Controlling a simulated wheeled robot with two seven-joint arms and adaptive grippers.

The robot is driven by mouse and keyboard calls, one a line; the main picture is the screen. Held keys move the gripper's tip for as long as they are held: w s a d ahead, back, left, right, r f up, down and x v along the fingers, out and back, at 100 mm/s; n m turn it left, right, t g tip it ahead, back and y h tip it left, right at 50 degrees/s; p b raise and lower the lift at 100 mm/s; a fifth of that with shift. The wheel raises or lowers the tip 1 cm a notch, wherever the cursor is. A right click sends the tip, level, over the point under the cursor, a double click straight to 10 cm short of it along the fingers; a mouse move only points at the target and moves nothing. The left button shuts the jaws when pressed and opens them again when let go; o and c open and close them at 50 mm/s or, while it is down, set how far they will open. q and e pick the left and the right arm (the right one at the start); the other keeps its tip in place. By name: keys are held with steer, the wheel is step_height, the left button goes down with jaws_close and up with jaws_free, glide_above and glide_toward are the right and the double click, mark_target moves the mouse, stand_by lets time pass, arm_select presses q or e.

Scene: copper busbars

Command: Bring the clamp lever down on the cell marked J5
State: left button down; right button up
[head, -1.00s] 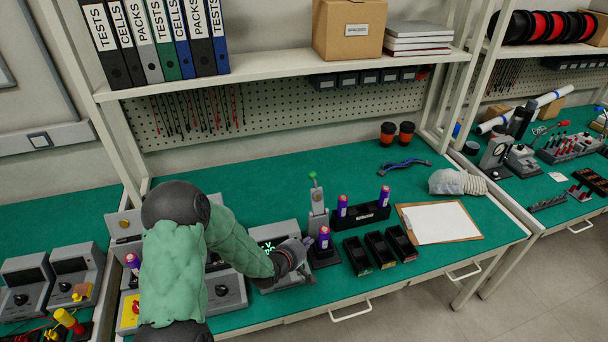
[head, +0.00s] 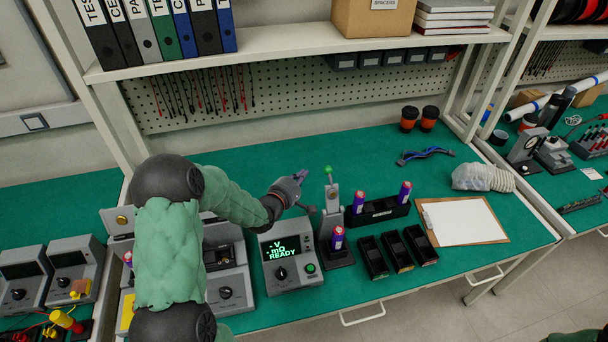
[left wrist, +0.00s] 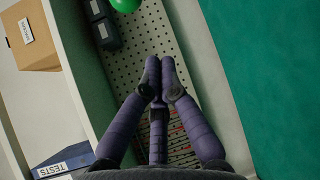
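The clamp (head: 335,222) is a grey upright stand on a dark base. Its lever stands up, with a green knob (head: 328,170) on top. A purple cell (head: 338,238) stands upright in the clamp; its marking is too small to read. My left gripper (head: 302,175) is just left of the green knob, at about its height, and apart from it. In the left wrist view the fingertips (left wrist: 160,75) are together with nothing between them. The green knob shows there at the top edge (left wrist: 125,4). My right gripper is not in view.
A meter (head: 290,258) reading "- V, - mΩ, READY" stands left of the clamp. Two purple cells stand in a black rack (head: 380,211) to its right, with black bins (head: 398,252) in front. A clipboard (head: 462,222) lies further right. The shelf (head: 300,42) overhangs the back.

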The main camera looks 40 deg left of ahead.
mark_target(330, 189)
arm_select(q)
steer(key=d+b+x, duration=0.1)
steer(key=x, duration=0.7)
steer(key=shift+s+d+r+b, duration=0.15)
steer(key=shift+s+d+r, duration=0.05)
steer(key=shift+s+d, duration=0.35)
steer(key=shift+s+d+r+b, duration=0.15)
steer(key=shift+s+d+r, duration=0.1)
steer(key=shift+s+d, duration=0.35)
steer(key=shift+d, duration=0.1)
steer(key=shift+w, duration=0.1)
